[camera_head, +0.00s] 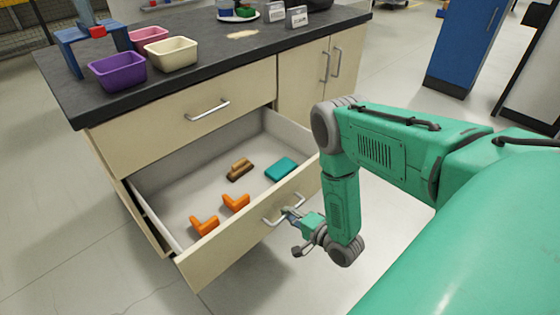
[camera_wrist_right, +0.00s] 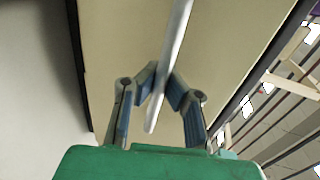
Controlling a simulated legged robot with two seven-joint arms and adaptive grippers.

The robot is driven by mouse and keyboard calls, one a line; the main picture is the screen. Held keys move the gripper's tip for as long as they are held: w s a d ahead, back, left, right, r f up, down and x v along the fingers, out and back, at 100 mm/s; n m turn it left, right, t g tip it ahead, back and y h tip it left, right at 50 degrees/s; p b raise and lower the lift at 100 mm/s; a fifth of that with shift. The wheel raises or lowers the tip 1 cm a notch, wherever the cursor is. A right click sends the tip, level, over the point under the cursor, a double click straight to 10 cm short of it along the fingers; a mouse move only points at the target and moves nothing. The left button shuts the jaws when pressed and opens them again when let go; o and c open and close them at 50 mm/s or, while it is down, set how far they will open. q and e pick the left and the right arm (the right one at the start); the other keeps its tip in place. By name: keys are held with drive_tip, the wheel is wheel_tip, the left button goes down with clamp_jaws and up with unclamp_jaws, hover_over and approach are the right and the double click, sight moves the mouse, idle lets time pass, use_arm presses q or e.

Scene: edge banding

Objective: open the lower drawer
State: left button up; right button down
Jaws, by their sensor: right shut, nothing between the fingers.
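The lower drawer (camera_head: 240,245) of the cabinet stands pulled well out, and its inside is in view. Its metal bar handle (camera_head: 272,220) is on the front panel; the handle also crosses the middle of the right wrist view (camera_wrist_right: 172,70). My right gripper (camera_head: 292,213) is at the right end of this handle. In the right wrist view its blue-padded fingers (camera_wrist_right: 166,82) come together right by the bar, shut with nothing gripped between them. Whether they touch the bar I cannot tell. My left gripper is not in view.
Inside the drawer lie two orange L-shaped pieces (camera_head: 236,203), a brown piece (camera_head: 240,169) and a teal block (camera_head: 282,169). The upper drawer (camera_head: 185,118) is shut. Purple (camera_head: 118,72), pink and cream bins stand on the dark countertop. The floor before the drawer is clear.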

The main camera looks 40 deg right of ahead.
drive_tip(key=shift+s+d, duration=0.2)
drive_tip(key=shift+s, duration=0.05)
drive_tip(key=c, duration=1.6)
unclamp_jaws()
drive_tip(key=shift+f, duration=0.1)
drive_tip(key=v, duration=1.2)
